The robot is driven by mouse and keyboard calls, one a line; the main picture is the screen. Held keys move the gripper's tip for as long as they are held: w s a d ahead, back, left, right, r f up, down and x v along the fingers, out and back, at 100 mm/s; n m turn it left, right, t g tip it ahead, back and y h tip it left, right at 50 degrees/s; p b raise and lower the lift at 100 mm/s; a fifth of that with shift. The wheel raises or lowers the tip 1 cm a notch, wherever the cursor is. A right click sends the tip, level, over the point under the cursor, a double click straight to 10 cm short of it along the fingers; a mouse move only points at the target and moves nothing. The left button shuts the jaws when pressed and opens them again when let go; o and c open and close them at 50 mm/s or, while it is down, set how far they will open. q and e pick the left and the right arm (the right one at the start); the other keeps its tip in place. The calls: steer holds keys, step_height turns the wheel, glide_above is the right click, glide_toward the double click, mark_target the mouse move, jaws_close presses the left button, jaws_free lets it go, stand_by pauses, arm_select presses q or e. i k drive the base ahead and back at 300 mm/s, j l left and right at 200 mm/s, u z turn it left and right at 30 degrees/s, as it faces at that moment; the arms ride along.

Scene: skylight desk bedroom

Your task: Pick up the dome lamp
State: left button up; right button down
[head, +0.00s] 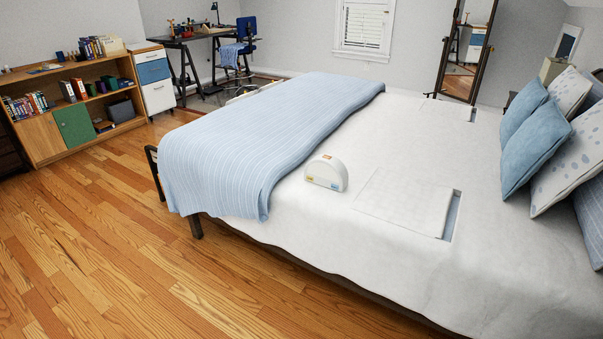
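A small white dome-shaped object, which looks like the dome lamp (327,174), stands on the white bed cover near the bed's front edge. It has a rounded top and small orange, yellow and blue marks. It rests just right of the blue striped blanket, with nothing touching it from above. Neither of my grippers shows in the head view.
The bed (400,260) fills the middle and right, with a blue blanket (250,135), a flat white panel (405,203) and pillows (535,145). A bookshelf (75,105) and a desk (190,40) stand behind. The wooden floor (130,250) at front left is clear.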

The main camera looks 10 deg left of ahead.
mark_target(325, 171)
steer(key=i+z, duration=0.25)
steer(key=i, duration=0.25)
steer(key=i+j+z, duration=0.2)
steer(key=i, duration=0.3)
steer(key=i+j+z, duration=0.1)
steer(key=i+z, duration=0.15)
steer(key=i, duration=0.25)
